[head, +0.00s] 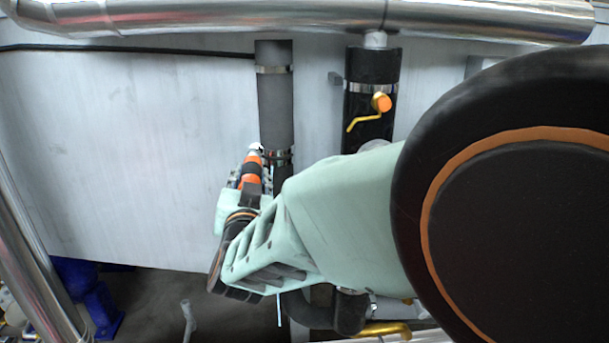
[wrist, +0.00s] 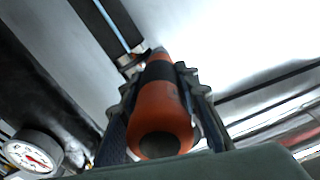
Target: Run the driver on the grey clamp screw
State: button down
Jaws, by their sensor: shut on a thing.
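My gripper (head: 251,182) is shut on an orange and black driver (head: 252,164), which points up the picture. The driver also fills the middle of the wrist view (wrist: 162,105), with my fingers (wrist: 160,98) on both sides of it. A grey hose (head: 275,108) hangs to the right of the driver's tip. A metal clamp (head: 277,156) circles its lower end, close beside the tip; this clamp also shows in the wrist view (wrist: 131,56). The clamp's screw is hidden or too small to make out, and I cannot tell whether the tip touches it.
A black hose (head: 369,128) to the right carries a clamp and a yellow-orange handle (head: 382,103). A silver pipe (head: 230,20) crosses the top. A gauge (wrist: 33,151) is at lower left in the wrist view.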

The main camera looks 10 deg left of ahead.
jog(key=shift+w+a+r, duration=0.1)
jog(key=shift+w+a, duration=0.05)
jog(key=shift+w, duration=0.5)
dwell(0.4)
jog(key=shift+s, duration=0.15)
dwell(0.3)
jog(key=shift+w+b, duration=0.4)
jog(key=shift+b, duration=0.3)
dwell(1.1)
jog(key=shift+r, duration=0.15)
dwell(0.7)
jog(key=shift+v, duration=1.7)
jog(key=shift+s, duration=0.15)
jog(key=shift+v, duration=1.3)
jog(key=shift+s, duration=0.1)
